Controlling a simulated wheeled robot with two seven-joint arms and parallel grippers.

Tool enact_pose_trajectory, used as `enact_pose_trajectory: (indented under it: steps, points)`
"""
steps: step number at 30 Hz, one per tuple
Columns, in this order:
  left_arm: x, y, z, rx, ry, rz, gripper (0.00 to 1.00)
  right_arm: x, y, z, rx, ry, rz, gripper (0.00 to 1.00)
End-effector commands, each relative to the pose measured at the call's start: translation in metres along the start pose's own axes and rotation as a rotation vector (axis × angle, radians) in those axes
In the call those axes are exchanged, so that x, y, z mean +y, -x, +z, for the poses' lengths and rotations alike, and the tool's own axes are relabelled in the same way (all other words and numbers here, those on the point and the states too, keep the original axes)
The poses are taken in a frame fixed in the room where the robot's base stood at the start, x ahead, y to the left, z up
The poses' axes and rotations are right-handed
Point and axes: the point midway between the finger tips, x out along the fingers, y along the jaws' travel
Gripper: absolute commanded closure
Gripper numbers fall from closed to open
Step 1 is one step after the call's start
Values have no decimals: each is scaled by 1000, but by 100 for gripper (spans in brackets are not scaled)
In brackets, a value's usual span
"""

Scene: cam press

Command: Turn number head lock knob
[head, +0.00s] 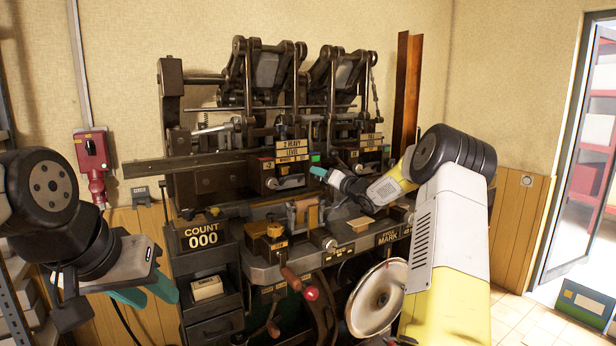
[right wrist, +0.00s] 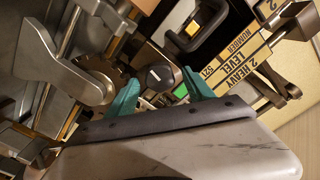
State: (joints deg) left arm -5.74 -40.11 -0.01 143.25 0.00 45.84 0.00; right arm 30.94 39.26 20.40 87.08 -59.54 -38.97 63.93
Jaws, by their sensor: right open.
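A round dark knob (right wrist: 159,77) with a pale line on its face shows in the right wrist view, between the teal fingers of my right gripper (right wrist: 160,98). The fingers stand apart on either side of it; I cannot tell whether they touch it. In the head view my right gripper (head: 319,172) is in front of the press (head: 205,180), just right of the left head's signs, and hides what lies behind it. I cannot make out that knob there. My left gripper (head: 150,292) has its teal fingers apart, empty, at lower left, away from the press.
Yellow-lettered signs (head: 291,152) and a green light (head: 315,157) are close to my right gripper. A count display (head: 203,238) reads 000. A red-knobbed lever (head: 311,293) and a large wheel (head: 378,300) are below. A red switch box (head: 92,150) hangs on the wall.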

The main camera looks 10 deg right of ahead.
Motion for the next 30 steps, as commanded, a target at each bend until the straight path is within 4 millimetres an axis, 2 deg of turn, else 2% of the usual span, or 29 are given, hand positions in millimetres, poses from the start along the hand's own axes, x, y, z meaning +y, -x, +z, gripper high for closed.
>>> enact_pose_trajectory:
  steps: [3, 6, 14, 23, 24, 30]
  points:
    - [0, 0, 0, 0, 0, 0, 64, 0, -13, 0, 1, 0, -1, 39]
    - [0, 0, 0, 0, 0, 0, 64, 0, -18, 0, 0, -1, 1, 39]
    - [0, 0, 0, 0, 0, 0, 64, 0, -18, 0, 0, 0, 2, 39]
    - [0, 0, 0, 0, 0, 0, 64, 0, -18, 0, 0, 0, 2, 98]
    - [0, 0, 0, 0, 0, 0, 64, 0, -18, 0, 0, 0, 2, 100]
    - [0, 0, 0, 0, 0, 0, 64, 0, -18, 0, 0, 18, 2, 100]
